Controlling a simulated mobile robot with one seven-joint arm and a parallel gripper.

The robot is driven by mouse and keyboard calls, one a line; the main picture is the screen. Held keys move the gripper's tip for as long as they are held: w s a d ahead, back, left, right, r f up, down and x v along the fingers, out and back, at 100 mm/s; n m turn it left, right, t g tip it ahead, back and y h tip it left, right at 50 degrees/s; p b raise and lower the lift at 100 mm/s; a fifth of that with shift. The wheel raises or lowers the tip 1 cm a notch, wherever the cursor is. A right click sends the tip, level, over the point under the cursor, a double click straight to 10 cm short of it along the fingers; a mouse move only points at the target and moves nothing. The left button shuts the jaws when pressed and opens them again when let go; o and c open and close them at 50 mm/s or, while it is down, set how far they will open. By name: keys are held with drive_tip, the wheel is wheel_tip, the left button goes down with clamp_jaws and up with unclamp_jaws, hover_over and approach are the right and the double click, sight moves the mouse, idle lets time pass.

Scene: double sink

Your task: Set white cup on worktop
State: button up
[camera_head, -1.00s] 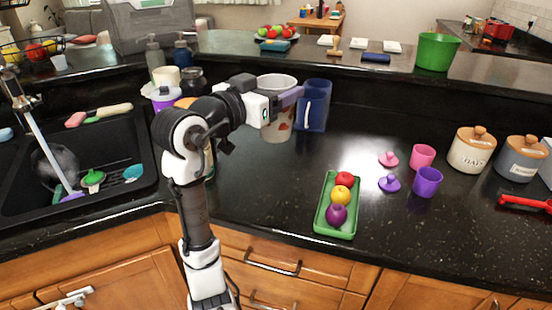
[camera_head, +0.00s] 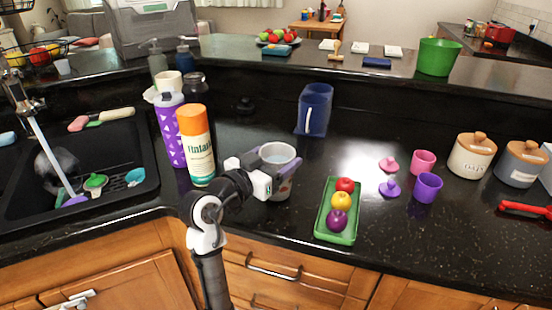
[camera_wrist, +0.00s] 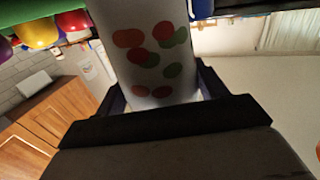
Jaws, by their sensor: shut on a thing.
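The white cup (camera_head: 284,184), with red and green spots, is upright over the dark worktop (camera_head: 272,222), left of the green tray. It also shows in the wrist view (camera_wrist: 152,60), between the two fingers. My gripper (camera_head: 268,165) is shut on the cup's sides from the left. My gripper also shows in the wrist view (camera_wrist: 160,98). I cannot tell whether the cup's base touches the worktop. My gripper hides part of its left side.
The green tray (camera_head: 322,226) with fruit lies close on the right. An orange-capped bottle (camera_head: 197,150) and a purple-patterned tumbler (camera_head: 168,130) stand on the left. A blue pitcher (camera_head: 313,112) stands behind. The sink (camera_head: 125,195) is at the far left. Worktop behind the cup is clear.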

drive_tip(key=shift+f, duration=0.1)
drive_tip(key=shift+f, duration=0.2)
drive_tip(key=o, duration=1.5)
drive_tip(key=shift+r, duration=0.3)
drive_tip(key=b+v, duration=0.3)
drive_tip(key=v, duration=0.9)
drive_tip(key=shift+f, duration=0.15)
drive_tip(key=shift+a, duration=0.1)
